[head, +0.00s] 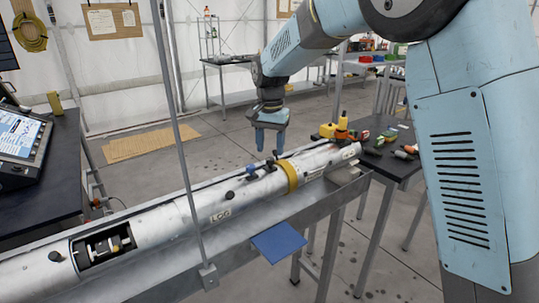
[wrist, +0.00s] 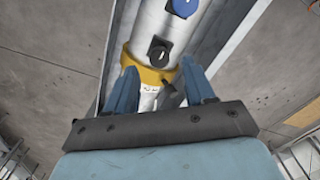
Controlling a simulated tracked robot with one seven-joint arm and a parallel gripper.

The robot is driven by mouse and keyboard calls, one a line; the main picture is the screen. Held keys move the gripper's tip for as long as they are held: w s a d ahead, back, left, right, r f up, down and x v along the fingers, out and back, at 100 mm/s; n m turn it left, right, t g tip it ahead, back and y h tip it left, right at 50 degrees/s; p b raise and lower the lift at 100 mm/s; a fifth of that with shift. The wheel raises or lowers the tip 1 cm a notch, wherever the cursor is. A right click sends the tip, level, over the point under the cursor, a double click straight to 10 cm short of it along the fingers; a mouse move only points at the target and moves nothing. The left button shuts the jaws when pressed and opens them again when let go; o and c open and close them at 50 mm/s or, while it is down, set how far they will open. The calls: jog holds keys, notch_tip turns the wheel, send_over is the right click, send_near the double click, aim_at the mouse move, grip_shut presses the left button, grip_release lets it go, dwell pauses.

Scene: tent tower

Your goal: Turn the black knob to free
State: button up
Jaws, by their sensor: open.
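A dark knob close to the yellow band (head: 289,176) in the head view (head: 270,166) appears to be the same one. My gripper (head: 270,151) is open and empty, pointing down above the tube near the band. In the wrist view its two blue fingers (wrist: 159,68) stand apart, with the knob just beyond their tips. I cannot read any label by the knob.
A blue knob (wrist: 185,6) sits farther along the tube (head: 165,222). The tube rests in a metal trough, with a thin upright pole (head: 183,130) in front. A dark table (head: 398,165) with tools stands to the right; a monitor (head: 20,137) is at left.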

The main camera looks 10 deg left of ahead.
aim_at(270, 159)
jog(key=shift+f, duration=1.7)
jog(key=shift+c, duration=0.2)
grip_shut()
